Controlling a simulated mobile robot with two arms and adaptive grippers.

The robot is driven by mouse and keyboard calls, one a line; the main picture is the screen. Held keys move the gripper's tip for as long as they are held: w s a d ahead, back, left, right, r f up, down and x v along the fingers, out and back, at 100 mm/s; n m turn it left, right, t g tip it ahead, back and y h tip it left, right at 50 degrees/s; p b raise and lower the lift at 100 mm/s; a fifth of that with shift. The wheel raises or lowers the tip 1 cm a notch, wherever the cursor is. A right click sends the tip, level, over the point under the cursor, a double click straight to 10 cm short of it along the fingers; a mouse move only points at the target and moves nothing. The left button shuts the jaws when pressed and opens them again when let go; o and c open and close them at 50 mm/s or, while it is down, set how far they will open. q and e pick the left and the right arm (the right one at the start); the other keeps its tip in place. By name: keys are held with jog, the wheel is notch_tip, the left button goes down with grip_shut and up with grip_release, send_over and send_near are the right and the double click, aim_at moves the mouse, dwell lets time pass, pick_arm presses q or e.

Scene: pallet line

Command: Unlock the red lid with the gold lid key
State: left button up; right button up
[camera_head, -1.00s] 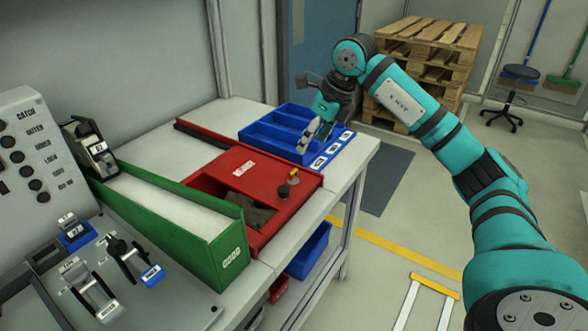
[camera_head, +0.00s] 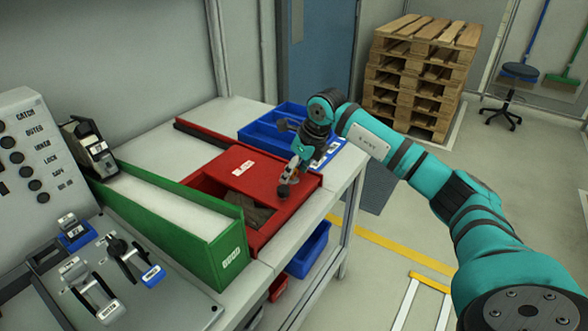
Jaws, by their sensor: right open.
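The red lid (camera_head: 243,168) with a white label lies over the red bin (camera_head: 262,237) on the workbench, leaving the bin's front part uncovered with dark contents showing. A dark round knob (camera_head: 283,191) sits at the lid's right front corner. My right gripper (camera_head: 289,177) is open, pointing down at that corner, just above or at the knob. The gold lid key is mostly or wholly hidden by the gripper's fingers; I cannot tell whether they touch it. My left gripper is not in view.
A blue divided tray (camera_head: 262,133) stands behind the lid, partly behind my right arm. A long green bin (camera_head: 212,252) stands at the left, beside a control panel (camera_head: 35,160) and lever switches (camera_head: 90,290). A blue bin (camera_head: 309,250) sits below the bench.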

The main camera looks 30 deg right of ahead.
jog(key=c, duration=1.1)
jog(key=shift+c, duration=0.2)
jog(key=shift+m, duration=0.3)
jog(key=m+h, duration=0.1)
jog(key=m, duration=0.3)
jog(key=shift+a+r+t+h, duration=0.1)
jog(key=shift+a+t+h, duration=0.05)
jog(key=shift+t+h, duration=0.2)
jog(key=m+h, duration=0.2)
jog(key=m, duration=0.3)
jog(key=shift+w, duration=0.1)
jog(key=m+g+h, duration=0.1)
jog(key=m, duration=0.2)
jog(key=shift+a+m+b, duration=0.15)
jog(key=shift+m+b, duration=0.15)
jog(key=m+g, duration=0.1)
jog(key=m, duration=0.1)
jog(key=m+g+h, duration=0.1)
jog(key=m, duration=0.1)
jog(key=shift+w+m, duration=0.1)
jog(key=shift+m, duration=0.3)
jog(key=o, duration=1.1)
